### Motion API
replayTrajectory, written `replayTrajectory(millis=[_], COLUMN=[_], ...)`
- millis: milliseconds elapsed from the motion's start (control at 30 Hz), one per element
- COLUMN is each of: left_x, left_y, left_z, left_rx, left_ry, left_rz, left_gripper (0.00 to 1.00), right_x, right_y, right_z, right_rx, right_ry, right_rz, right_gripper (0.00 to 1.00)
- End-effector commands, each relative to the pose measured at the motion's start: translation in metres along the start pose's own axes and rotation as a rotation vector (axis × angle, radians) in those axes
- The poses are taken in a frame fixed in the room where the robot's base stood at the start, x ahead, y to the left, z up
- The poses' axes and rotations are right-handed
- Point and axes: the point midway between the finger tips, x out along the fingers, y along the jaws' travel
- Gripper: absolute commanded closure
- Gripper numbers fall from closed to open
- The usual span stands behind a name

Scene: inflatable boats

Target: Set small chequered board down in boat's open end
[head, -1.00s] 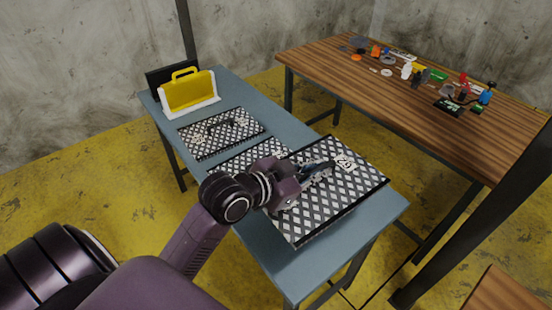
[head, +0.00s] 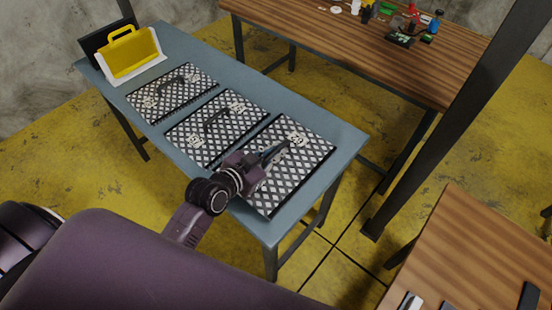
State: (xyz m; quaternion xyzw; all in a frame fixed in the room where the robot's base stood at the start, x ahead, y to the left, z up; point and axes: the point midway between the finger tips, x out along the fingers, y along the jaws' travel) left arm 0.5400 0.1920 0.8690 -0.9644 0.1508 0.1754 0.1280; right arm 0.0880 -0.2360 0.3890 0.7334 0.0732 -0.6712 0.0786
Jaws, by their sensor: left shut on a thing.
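Three black-and-white chequered boards with handles and white number labels are on the blue-grey table in the head view: a left one (head: 172,92), a middle one (head: 218,125) and a right one (head: 305,163). My left gripper (head: 277,153) is shut on the handle of the right board, partly hiding its near left part. This board lies flat at or just above the tabletop; I cannot tell if it touches. The three look close in size. No boat shows. My right gripper is not in view.
The blue-grey table (head: 330,205) has a bare strip at its right end. A yellow case (head: 130,53) in a white holder stands at its far left. A wooden table (head: 400,60) with small items is behind. A dark post (head: 455,120) and another wooden table (head: 460,250) are at right.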

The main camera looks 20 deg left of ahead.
Motion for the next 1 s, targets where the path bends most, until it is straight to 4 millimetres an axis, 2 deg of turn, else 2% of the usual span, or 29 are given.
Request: replayTrajectory(millis=[67,300,700,733,867,1000], left_x=[0.002,0.013,0.016,0.016,0.015,0.015], left_y=[0.0,0.006,0.007,0.008,0.008,0.008], left_z=[0.003,0.03,0.035,0.038,0.037,0.037], left_rx=[0.001,0.001,0.002,0.001,0.001,0.001], left_ry=[0.006,0.005,0.006,0.0,0.0,0.0], left_rz=[-0.003,-0.003,-0.003,0.0,-0.001,-0.001], left_gripper=[1.0,1.0,1.0,0.88,0.74,0.72], right_x=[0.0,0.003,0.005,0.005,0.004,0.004], right_y=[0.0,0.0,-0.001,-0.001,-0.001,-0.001], right_z=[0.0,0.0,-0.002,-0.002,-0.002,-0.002], right_rx=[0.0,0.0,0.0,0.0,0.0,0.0], right_ry=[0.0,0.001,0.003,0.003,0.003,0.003], right_rz=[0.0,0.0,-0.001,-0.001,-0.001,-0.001], right_gripper=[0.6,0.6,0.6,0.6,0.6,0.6])
